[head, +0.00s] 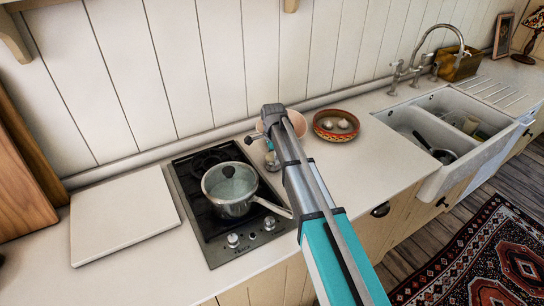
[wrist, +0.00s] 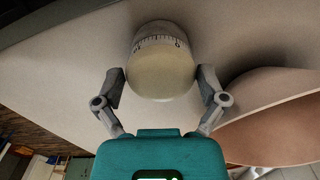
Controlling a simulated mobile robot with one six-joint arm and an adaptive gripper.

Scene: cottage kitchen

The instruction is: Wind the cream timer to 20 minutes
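The cream timer (wrist: 160,72) is a round drum with a dark-marked scale around its far part; the digits are too small to read for sure. In the wrist view it sits between the two fingers of my gripper (wrist: 162,80). The gripper is open, with a narrow gap seeming to show on each side of the timer.
A terracotta-pink bowl (wrist: 275,118) stands close by on the right. In the head view, a patterned bowl (head: 336,126) is right of my arm. A lidded pot (head: 230,188) stands on the hob (head: 195,195) at left. The sink (head: 440,135) is at right.

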